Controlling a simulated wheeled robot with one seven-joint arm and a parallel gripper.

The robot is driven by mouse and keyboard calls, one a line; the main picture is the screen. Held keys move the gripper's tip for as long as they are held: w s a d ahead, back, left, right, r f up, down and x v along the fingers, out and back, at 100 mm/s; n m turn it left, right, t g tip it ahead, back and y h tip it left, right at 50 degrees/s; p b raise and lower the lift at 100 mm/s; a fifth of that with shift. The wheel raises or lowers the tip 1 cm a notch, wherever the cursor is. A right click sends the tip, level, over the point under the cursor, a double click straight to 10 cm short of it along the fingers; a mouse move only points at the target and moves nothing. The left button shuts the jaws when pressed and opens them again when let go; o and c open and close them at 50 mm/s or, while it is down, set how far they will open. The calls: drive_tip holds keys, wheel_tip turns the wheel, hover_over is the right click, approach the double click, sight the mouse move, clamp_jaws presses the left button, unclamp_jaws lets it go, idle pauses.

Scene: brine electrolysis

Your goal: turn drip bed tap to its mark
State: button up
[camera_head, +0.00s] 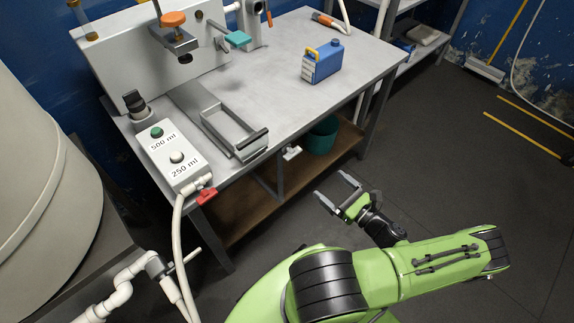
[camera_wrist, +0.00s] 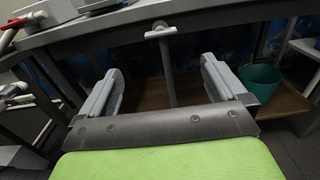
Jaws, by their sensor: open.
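A small white tap (camera_head: 291,152) sits under the front edge of the metal bench, near the metal frame tray; I take it as the drip bed tap, though no label shows. In the wrist view the white tap (camera_wrist: 160,31) has a short crossbar handle and is beyond my fingers, at the upper middle. Its mark cannot be made out. My gripper (camera_head: 330,186) is open and empty, in front of the bench and right of the tap. In the wrist view my gripper (camera_wrist: 160,75) has its two fingers wide apart with nothing between them.
The metal bench (camera_head: 285,60) carries a blue jug (camera_head: 322,62), the metal frame tray (camera_head: 247,150) and a box (camera_head: 170,158) labelled 500 ml and 250 ml. A red-handled valve (camera_head: 206,195) is at its corner. A green bucket (camera_head: 320,140) stands on the lower shelf.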

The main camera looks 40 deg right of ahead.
sight(295, 156)
drive_tip(key=w+b, duration=0.3)
drive_tip(key=w, duration=1.2)
drive_tip(key=shift+w+a, duration=0.15)
drive_tip(key=shift+w, duration=0.2)
drive_tip(key=c, duration=1.1)
